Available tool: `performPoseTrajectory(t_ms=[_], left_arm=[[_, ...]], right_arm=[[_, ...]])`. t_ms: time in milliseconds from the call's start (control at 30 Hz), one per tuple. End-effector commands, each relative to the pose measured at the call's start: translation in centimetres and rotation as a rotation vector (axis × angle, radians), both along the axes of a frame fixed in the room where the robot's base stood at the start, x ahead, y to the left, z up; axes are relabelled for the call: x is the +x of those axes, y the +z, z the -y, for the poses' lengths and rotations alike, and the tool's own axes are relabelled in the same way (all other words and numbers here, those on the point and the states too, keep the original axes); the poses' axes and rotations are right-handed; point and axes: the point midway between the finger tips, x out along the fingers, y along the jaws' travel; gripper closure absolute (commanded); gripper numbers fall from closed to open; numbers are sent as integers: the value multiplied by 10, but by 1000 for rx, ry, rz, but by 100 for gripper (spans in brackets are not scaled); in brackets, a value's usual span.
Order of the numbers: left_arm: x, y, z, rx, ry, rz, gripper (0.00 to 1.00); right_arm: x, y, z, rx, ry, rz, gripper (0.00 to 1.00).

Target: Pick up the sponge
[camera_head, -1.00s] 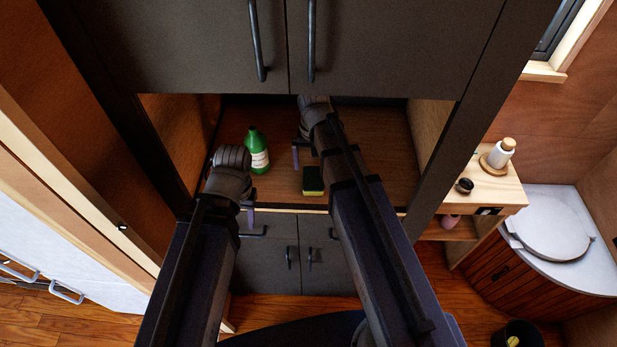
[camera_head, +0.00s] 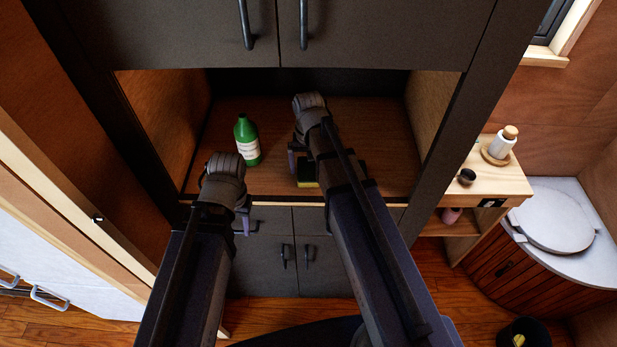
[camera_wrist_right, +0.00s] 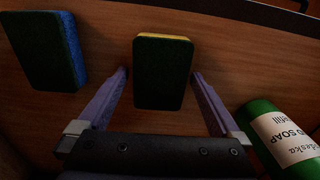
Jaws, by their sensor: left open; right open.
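A dark green and yellow sponge (camera_head: 307,184) lies on the wooden cabinet shelf, partly hidden by my right arm in the head view. In the right wrist view the sponge (camera_wrist_right: 163,80) sits between the two purple fingers of my right gripper (camera_wrist_right: 159,73), with gaps at both sides. The right gripper is open and holds nothing. A second sponge, green and blue (camera_wrist_right: 45,50), lies to the left in the wrist view. I cannot make it out in the head view. My left gripper (camera_head: 243,218) is open and empty at the shelf's front edge.
A green soap bottle (camera_head: 247,140) stands on the shelf (camera_head: 270,118) left of my right arm; the wrist view shows it close by (camera_wrist_right: 285,138). Cabinet side walls and upper doors (camera_head: 370,35) enclose the opening. The shelf's right part is clear.

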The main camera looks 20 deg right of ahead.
Motion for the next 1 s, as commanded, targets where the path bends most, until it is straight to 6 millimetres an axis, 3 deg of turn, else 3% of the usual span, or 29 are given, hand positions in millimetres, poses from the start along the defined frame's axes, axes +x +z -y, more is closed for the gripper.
performPoseTrajectory(t_ms=[267,867,1000], left_arm=[[0,-2,0,0,-1,0,50],[0,-2,0,0,0,0,50],[0,-2,0,0,0,0,50]], right_arm=[[0,-2,0,0,0,0,1],[0,-2,0,0,0,0,69],[0,-2,0,0,0,0,72]])
